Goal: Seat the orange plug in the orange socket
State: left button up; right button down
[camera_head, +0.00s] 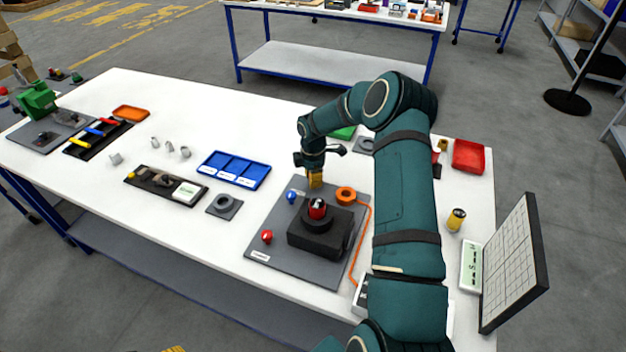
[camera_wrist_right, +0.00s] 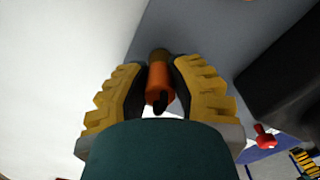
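My right gripper (camera_head: 315,181) is over the back of the grey board (camera_head: 268,245). In the right wrist view, its yellow ridged fingers (camera_wrist_right: 158,88) are closed on both sides of an orange plug (camera_wrist_right: 159,85). The plug has a brownish far end and a dark near end. I cannot tell whether its far end touches anything. In the head view the fingers hide the plug. An orange ring-shaped socket (camera_head: 345,194), with an orange cable, is just right of the gripper. Only a yellow bit, likely my left gripper (camera_head: 175,349), shows at the bottom edge.
A black block (camera_head: 315,238) with a red-topped part (camera_head: 317,208) stands on the board, close in front of the gripper. A blue knob (camera_head: 292,196) and a red knob (camera_head: 267,237) are at the left. A blue tray (camera_head: 234,168) lies farther left. My right arm covers the right side.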

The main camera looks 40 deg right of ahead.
aim_at(347, 190)
dwell(0.4)
jog(key=r, duration=0.9)
jog(key=shift+s+d+r+p, duration=0.1)
jog(key=shift+s+r+p, duration=0.2)
jog(key=shift+r+p, duration=0.05)
jog(key=s+d+m+p, duration=0.3)
jog(key=s+d+m, duration=0.1)
jog(key=s, duration=0.5)
jog(key=shift+m, duration=0.3)
jog(key=f, duration=0.9)
jog(key=shift+s+f, duration=0.3)
jog(key=shift+r, duration=0.1)
